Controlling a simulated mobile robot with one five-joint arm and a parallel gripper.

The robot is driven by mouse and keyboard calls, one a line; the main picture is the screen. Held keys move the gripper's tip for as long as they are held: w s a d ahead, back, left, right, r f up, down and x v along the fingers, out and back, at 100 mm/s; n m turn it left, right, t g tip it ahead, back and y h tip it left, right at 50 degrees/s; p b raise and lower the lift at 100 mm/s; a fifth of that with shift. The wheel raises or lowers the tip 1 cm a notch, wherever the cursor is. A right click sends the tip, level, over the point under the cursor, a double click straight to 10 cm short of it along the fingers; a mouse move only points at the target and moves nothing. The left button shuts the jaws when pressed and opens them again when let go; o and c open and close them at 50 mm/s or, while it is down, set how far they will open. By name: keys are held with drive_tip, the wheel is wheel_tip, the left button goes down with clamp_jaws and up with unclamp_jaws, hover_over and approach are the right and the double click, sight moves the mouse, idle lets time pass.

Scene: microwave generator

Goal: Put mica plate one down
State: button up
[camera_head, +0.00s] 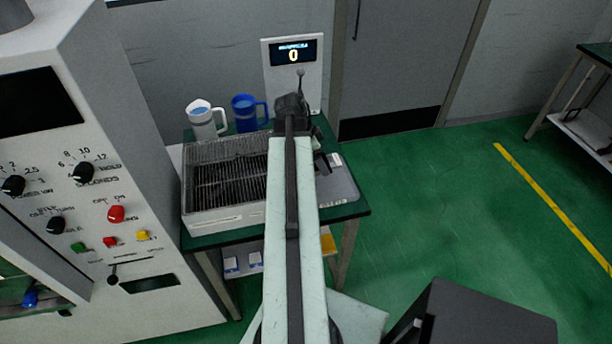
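My arm stretches forward over a small green-topped table (352,208). My gripper (292,108) is at the table's far side, in front of a white panel with a lit display. The fingers are hidden by my own wrist, so I cannot tell whether they are open or shut or hold anything. A flat grey plate-like piece (341,188) with a pale label lies on the right of the table, partly covered by my arm. I cannot tell whether it is mica plate one. No other plate is clearly seen.
A wire-mesh rack (225,178) fills the table's left side. A white mug (203,122) and a blue mug (243,118) stand behind it. The display panel (312,82) reads 0. A large white control cabinet (120,150) stands close on the left.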

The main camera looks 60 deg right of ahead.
drive_tip(key=shift+s+r, duration=0.1)
drive_tip(key=shift+s, duration=0.1)
drive_tip(key=shift+d+r+p, duration=0.1)
drive_tip(key=shift+r+p, duration=0.2)
drive_tip(key=shift+p, duration=0.1)
drive_tip(key=r+p, duration=0.2)
drive_tip(key=s+r+p, duration=0.1)
drive_tip(key=shift+d+r, duration=0.2)
drive_tip(key=shift+d, duration=0.1)
drive_tip(key=shift+s+d+p, duration=0.1)
drive_tip(key=shift+s+p, duration=0.05)
drive_tip(key=shift+p, duration=0.15)
wheel_tip(320, 180, down, 12)
drive_tip(key=b, duration=1.1)
drive_tip(key=shift+r+b, duration=0.1)
drive_tip(key=shift+b, duration=0.3)
drive_tip(key=o, duration=1.5)
drive_tip(key=shift+r, duration=0.1)
drive_tip(key=shift+o, duration=0.2)
